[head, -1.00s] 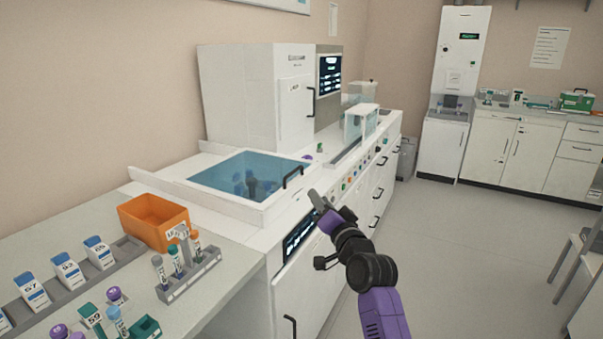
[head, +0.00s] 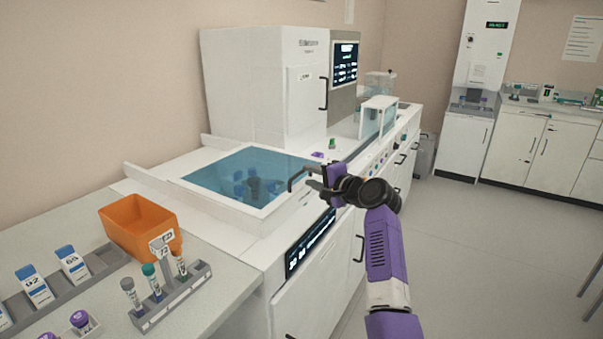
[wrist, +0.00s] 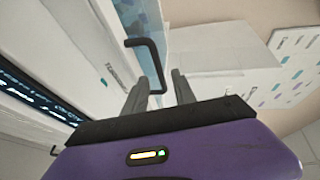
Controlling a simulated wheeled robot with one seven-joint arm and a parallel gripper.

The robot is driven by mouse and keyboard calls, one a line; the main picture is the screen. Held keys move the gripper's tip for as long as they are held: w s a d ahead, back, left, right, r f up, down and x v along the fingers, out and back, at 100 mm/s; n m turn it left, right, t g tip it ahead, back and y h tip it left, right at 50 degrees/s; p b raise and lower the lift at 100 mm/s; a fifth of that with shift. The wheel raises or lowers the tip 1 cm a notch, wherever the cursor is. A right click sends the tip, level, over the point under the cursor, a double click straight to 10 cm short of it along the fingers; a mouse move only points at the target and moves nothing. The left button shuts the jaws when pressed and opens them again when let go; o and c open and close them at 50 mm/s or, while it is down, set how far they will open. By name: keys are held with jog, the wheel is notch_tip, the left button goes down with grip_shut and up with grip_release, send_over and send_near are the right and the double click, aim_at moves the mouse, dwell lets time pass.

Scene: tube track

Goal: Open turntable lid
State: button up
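The turntable lid (head: 215,172) is a blue see-through panel in a white frame. It lies flat over the well, with dark blue shapes showing beneath it. Its black handle (head: 292,180) stands at the right edge. My gripper (head: 317,187) is right at the handle in the head view. In the wrist view the handle (wrist: 153,56) runs down toward the space between my two grey fingers (wrist: 160,82). The fingers are apart, with a gap around the handle's near end. I cannot tell whether either finger touches it.
An orange bin (head: 125,232) and a grey rack (head: 172,300) of tubes stand on the bench at left. A tall white cabinet (head: 250,85) stands behind the lid. A clear box (head: 377,117) is farther along the counter. The floor at right is open.

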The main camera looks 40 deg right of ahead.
aim_at(302, 173)
jog(key=shift+w+d+f, duration=0.1)
jog(key=shift+w+f, duration=0.1)
jog(key=shift+w, duration=0.7)
jog(key=shift+w+a+f, duration=0.1)
jog(key=shift+w+f, duration=0.05)
jog(key=shift+w, duration=0.8)
jog(key=shift+w+d+f, duration=0.1)
jog(key=shift+w+f, duration=0.1)
jog(key=shift+w, duration=0.7)
jog(key=shift+c, duration=0.2)
grip_shut()
